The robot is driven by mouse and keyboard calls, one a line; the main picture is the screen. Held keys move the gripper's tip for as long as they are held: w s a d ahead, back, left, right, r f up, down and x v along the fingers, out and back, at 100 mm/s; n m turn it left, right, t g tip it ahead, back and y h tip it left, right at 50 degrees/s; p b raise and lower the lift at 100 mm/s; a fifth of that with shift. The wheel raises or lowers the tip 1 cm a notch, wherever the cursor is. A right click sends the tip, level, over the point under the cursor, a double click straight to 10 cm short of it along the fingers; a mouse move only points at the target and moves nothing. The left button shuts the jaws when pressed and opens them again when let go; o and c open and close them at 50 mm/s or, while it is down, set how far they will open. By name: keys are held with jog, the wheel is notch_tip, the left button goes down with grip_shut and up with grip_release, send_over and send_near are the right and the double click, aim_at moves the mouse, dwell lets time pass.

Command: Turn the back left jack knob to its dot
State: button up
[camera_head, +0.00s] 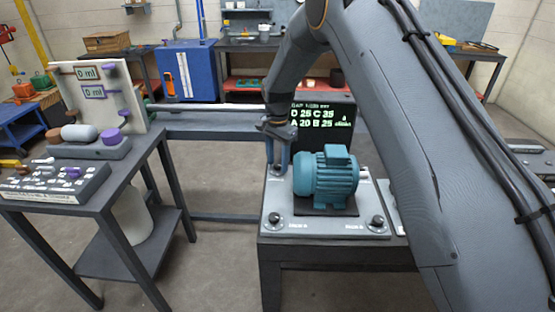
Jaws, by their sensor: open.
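A teal motor (326,178) sits on a grey base plate (325,226) on a dark stand. Dark jack knobs stand at the plate's front left (274,217) and front right (376,220). My gripper (277,168) points down over the back left corner, left of the motor. Its blue fingers are open around or just above the back left jack knob, which they largely hide. I cannot tell whether they touch it, and its dot cannot be made out. The back right corner is mostly hidden behind the motor.
A black display (322,128) with green letters and numbers stands behind the motor. My arm covers the right side. A side table (120,178) at left holds a switch panel (55,183) and a white board (100,95). Clear floor lies between table and stand.

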jog(key=c, duration=1)
jog(key=shift+c, duration=0.2)
jog(key=shift+n+b, duration=0.3)
jog(key=shift+n, duration=0.1)
jog(key=n+b, duration=0.2)
jog(key=n, duration=0.2)
jog(key=shift+n, duration=0.4)
jog(key=n+b, duration=0.1)
jog(key=n, duration=0.5)
jog(key=shift+b, duration=0.4)
jog(key=o, duration=1)
